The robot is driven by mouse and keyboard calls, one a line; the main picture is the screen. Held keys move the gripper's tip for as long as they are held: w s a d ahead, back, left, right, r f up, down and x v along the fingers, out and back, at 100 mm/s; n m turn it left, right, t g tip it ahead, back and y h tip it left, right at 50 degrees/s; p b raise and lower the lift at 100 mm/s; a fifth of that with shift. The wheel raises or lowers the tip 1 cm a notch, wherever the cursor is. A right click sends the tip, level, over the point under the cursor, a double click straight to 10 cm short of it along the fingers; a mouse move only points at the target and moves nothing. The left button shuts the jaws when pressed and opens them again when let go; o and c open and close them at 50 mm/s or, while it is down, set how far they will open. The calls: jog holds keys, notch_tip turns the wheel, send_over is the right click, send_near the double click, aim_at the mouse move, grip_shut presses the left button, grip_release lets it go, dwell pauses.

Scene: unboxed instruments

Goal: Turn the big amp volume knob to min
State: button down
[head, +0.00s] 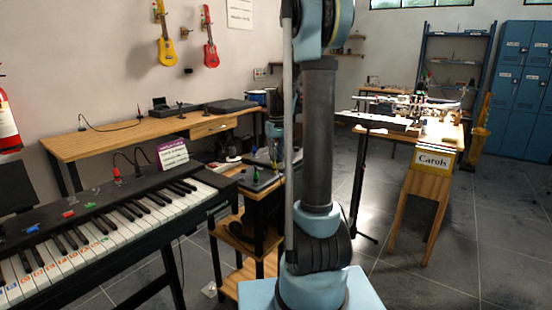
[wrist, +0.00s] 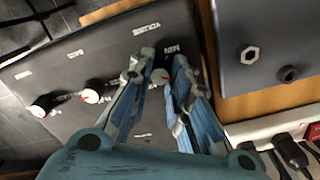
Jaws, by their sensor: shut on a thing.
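The amp is a dark box with a flat control face; in the wrist view its face (wrist: 110,55) fills the left and middle, and in the head view the amp (head: 258,180) sits on a small wooden stand. The volume knob (wrist: 160,77), with a red pointer mark on a pale top, is between my gripper's fingertips (wrist: 163,66), at the end of a row of knobs. My gripper is shut on it; the fingers hide the knob's sides. White lettering, including VOLUME, is printed near it. In the head view my gripper (head: 273,155) is small, above the amp, partly behind my arm.
Two smaller knobs, one dark-and-pale (wrist: 93,95) and one farther left (wrist: 40,108), stand on the same face. A grey box with hex-shaped fittings (wrist: 249,54) lies to the right. A keyboard (head: 110,230) stands left of the amp stand (head: 240,238). Open floor lies right.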

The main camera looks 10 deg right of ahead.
jog(key=n, duration=0.7)
jog(key=shift+w+r, duration=0.1)
jog(key=shift+w, duration=0.1)
jog(key=n, duration=0.4)
jog(key=shift+n, duration=2.1)
jog(key=c, duration=1.5)
grip_release()
jog(key=shift+s, duration=0.1)
jog(key=shift+o, duration=0.2)
notch_tip(320, 180, up, 12)
